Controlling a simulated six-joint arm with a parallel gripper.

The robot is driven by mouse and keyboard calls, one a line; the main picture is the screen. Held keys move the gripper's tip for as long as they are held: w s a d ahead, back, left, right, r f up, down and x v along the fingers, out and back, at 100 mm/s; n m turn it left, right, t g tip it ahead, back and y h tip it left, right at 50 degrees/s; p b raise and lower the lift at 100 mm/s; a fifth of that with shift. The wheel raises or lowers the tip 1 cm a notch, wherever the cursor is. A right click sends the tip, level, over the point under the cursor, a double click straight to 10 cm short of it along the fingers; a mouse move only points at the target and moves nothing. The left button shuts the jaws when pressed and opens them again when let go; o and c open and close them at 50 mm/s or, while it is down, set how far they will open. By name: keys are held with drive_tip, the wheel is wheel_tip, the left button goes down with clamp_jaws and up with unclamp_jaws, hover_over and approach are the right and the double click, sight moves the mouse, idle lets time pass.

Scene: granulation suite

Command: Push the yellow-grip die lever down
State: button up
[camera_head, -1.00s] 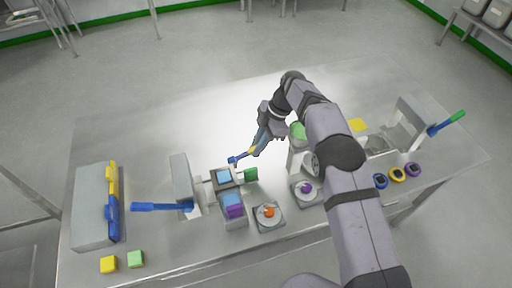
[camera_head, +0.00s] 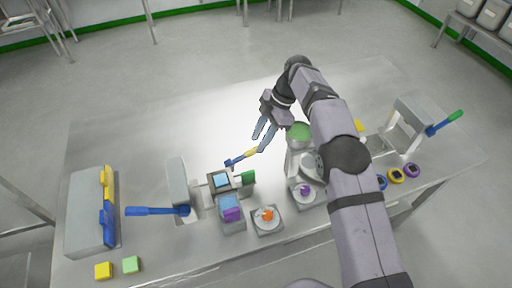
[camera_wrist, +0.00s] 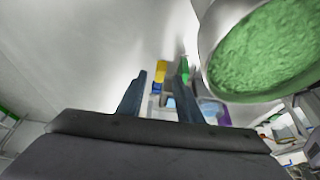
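The yellow grip (camera_head: 251,152) sits on the end of a short blue die lever (camera_head: 235,160) beside the small press at the table's middle. The lever points up and right in the head view; whether it is raised or lowered I cannot tell. My gripper (camera_head: 261,142) is open and empty, its two dark fingers apart close to the yellow grip. In the wrist view the yellow grip (camera_wrist: 160,72) shows beyond and between my open fingers (camera_wrist: 158,97), with a bit of blue below it. I cannot tell whether a finger touches it.
A container of green granules (camera_head: 299,134) stands close right of my gripper and fills the wrist view's upper right. A blue-grip lever (camera_head: 150,211) is at left, a green-grip lever (camera_head: 445,122) at right. The table behind is clear.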

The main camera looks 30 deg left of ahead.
drive_tip(key=shift+v, duration=1.3)
